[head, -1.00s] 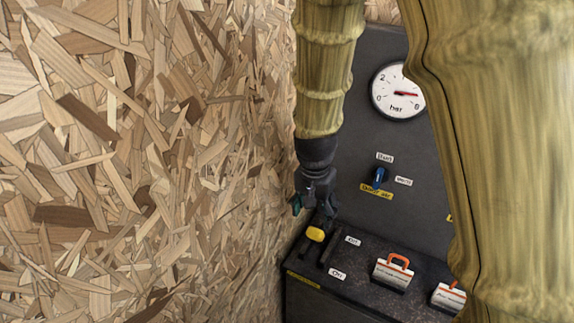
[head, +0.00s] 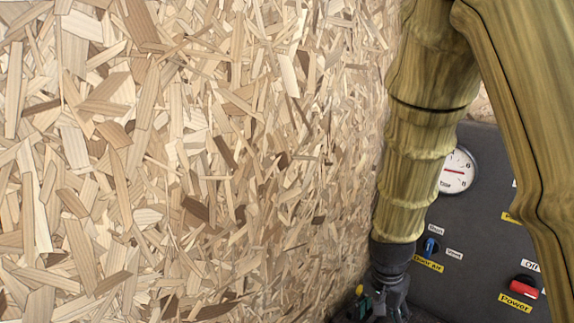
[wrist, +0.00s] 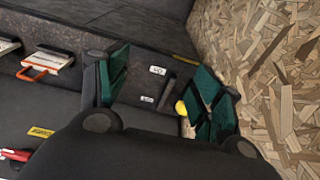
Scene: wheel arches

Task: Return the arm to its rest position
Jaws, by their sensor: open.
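My gripper (wrist: 163,95) is open in the wrist view, its two green-padded fingers spread wide with nothing held between them. A yellow-handled lever (wrist: 181,108) shows beside the right finger in that view, partly hidden by it; I cannot tell whether they touch. In the head view my gripper (head: 378,303) is at the bottom edge, partly cut off, below my tan-sleeved arm. The yellow knob (head: 359,290) shows just left of it.
A chipboard wall (head: 200,160) fills the left of the head view, close beside my arm. The dark panel (head: 480,225) carries a gauge (head: 457,171), a blue knob (head: 430,245) and a red switch (head: 524,286). Orange-handled blocks (wrist: 45,60) sit on the console.

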